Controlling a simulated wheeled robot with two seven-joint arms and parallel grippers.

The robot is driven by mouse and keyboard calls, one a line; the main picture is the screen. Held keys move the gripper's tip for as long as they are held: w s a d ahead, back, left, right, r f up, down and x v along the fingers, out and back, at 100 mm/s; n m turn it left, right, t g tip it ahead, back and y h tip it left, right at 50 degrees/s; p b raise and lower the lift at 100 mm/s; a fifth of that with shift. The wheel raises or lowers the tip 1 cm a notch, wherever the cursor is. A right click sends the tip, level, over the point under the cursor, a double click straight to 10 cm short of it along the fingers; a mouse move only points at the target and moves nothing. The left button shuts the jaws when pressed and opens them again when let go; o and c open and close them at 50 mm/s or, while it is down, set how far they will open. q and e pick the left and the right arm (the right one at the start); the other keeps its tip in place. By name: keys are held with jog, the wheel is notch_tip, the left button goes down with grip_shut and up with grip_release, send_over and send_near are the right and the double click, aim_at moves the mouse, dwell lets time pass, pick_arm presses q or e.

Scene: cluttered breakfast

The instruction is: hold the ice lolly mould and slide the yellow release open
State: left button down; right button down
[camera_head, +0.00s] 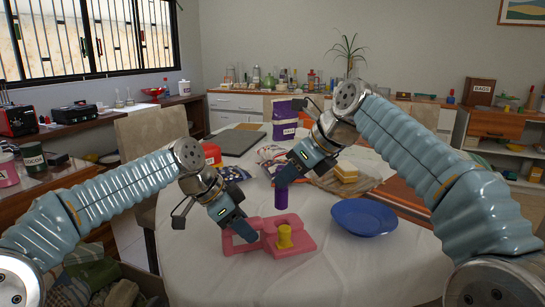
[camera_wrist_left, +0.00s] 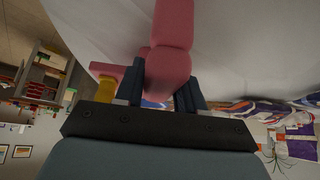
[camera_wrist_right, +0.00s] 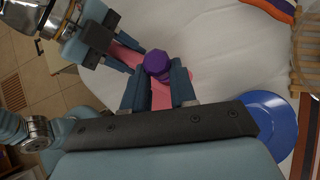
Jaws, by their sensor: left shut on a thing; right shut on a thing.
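The pink ice lolly mould (camera_head: 300,243) lies on the white table, with the upright yellow release (camera_head: 284,237) on it. My left gripper (camera_head: 246,232) is shut on the mould's left part. In the left wrist view the pink body (camera_wrist_left: 172,30) runs between the fingers and the yellow release (camera_wrist_left: 105,92) shows at their left. My right gripper (camera_head: 283,181) is shut on a purple cylinder (camera_head: 281,199), upright just behind the mould. In the right wrist view the purple cylinder (camera_wrist_right: 157,62) is between the fingertips; whether it touches the mould is unclear.
A blue plate (camera_head: 364,217) is right of the mould. Behind are a board with yellow slices (camera_head: 347,173), a crumpled packet (camera_head: 270,158), a dark flat mat (camera_head: 231,142) and a purple bag (camera_head: 284,128). The white table (camera_head: 330,275) is clear in front.

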jog(key=shift+r, duration=0.1)
jog(key=shift+r, duration=1.9)
pick_arm(q)
jog(key=c, duration=0.6)
grip_release()
jog(key=shift+v, duration=3.75)
jog(key=shift+a, duration=0.1)
